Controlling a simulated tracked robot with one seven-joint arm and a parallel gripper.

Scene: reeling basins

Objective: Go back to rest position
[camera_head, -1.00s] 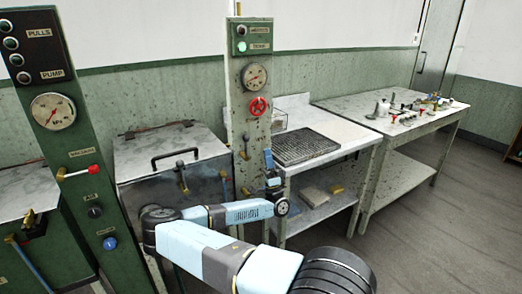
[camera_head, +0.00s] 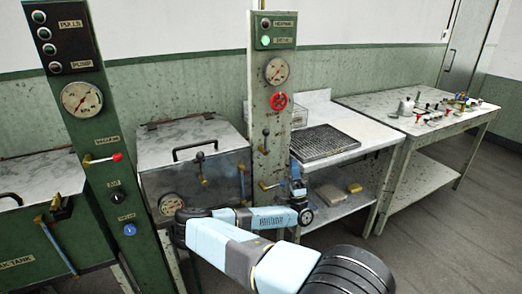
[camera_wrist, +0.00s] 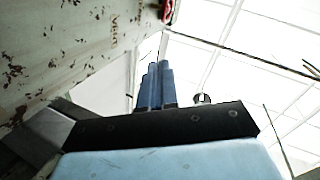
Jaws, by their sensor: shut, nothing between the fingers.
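My gripper (camera_head: 295,172) shows small in the head view, pointing up at the end of my folded blue-and-grey arm. It appears just right of the lower part of the speckled green control post (camera_head: 272,140); I cannot tell the gap between them. In the wrist view my gripper (camera_wrist: 157,84) has its two blue fingers side by side, shut and empty. Behind the fingers in that view are a pale ceiling and, at the left, a scuffed, rust-spotted surface (camera_wrist: 60,45).
The post carries a gauge, a red handwheel (camera_head: 279,100) and levers. A dark green panel (camera_head: 85,125) and a lidded metal basin (camera_head: 190,140) stand left. A bench with a grate (camera_head: 325,142) and a cluttered table (camera_head: 380,104) stand right. Floor at right is clear.

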